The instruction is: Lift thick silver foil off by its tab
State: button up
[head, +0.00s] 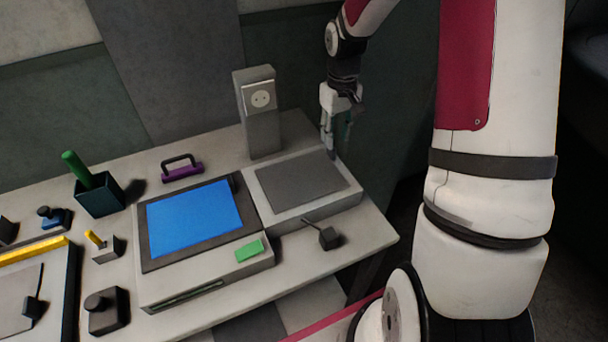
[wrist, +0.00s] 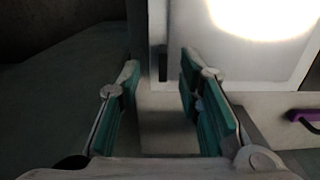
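A flat grey sheet (head: 300,178), which looks like the silver foil, lies on a low white block (head: 318,207) at the right end of the table. I cannot tell its thickness. In the wrist view a pale panel (wrist: 265,60) with strong glare fills the upper right. A small dark strip (wrist: 163,62) shows at that panel's left edge; I cannot tell whether it is the tab. My gripper (head: 337,148) is at the back right corner of the white block, pointing down. In the wrist view its green fingers (wrist: 158,78) are apart with nothing between them.
A grey socket post (head: 263,132) stands left of my gripper. A purple handle (head: 182,173), a dark cup (head: 100,198) and a small dark lever block (head: 330,238) stand around.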

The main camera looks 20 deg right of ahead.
aim_at(334, 150)
jog(key=shift+a+f+p, duration=0.15)
jog(key=shift+f+p, duration=0.2)
jog(key=shift+f, duration=2.45)
grip_shut()
